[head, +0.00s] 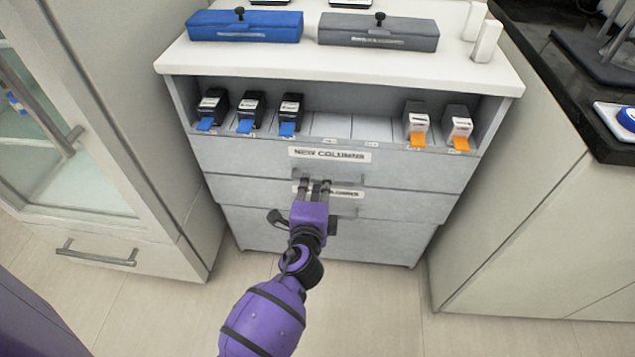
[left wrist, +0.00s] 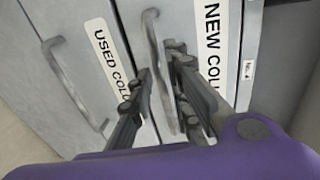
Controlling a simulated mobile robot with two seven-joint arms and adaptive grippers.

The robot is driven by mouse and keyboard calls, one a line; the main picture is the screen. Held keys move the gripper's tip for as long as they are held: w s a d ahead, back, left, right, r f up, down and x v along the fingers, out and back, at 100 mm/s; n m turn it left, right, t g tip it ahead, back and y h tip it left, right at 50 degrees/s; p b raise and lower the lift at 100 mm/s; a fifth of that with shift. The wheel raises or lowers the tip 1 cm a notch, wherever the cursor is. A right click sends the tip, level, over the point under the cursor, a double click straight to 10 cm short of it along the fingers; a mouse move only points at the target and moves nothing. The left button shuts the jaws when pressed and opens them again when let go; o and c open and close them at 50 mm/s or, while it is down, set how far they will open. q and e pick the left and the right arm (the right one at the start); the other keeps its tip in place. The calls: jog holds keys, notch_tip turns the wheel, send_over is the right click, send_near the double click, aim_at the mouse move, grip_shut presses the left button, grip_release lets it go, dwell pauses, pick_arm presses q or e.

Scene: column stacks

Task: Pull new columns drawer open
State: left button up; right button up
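The new columns drawer (head: 420,172) is the upper drawer of the grey cabinet, and its front looks flush and closed. Its label reads NEW COLUMNS (head: 330,154); part of that label also shows in the left wrist view (left wrist: 217,50). My left gripper (head: 313,184) is in front of this drawer, over the left part of its grey bar handle (head: 350,178). In the left wrist view the two fingers (left wrist: 162,88) are apart, with the new columns handle (left wrist: 152,38) showing between them. I cannot tell whether they touch it. My right gripper is out of view.
The used columns drawer (head: 420,206) lies just below, with its own handle (left wrist: 70,80). Black cartridges (head: 250,110) stand in the shelf above. A glass-door cabinet (head: 60,130) is at left, another cabinet (head: 520,215) at right. The floor (head: 370,305) in front is clear.

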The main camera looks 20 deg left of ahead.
pick_arm(q)
jog(key=shift+x, duration=1.3)
grip_shut()
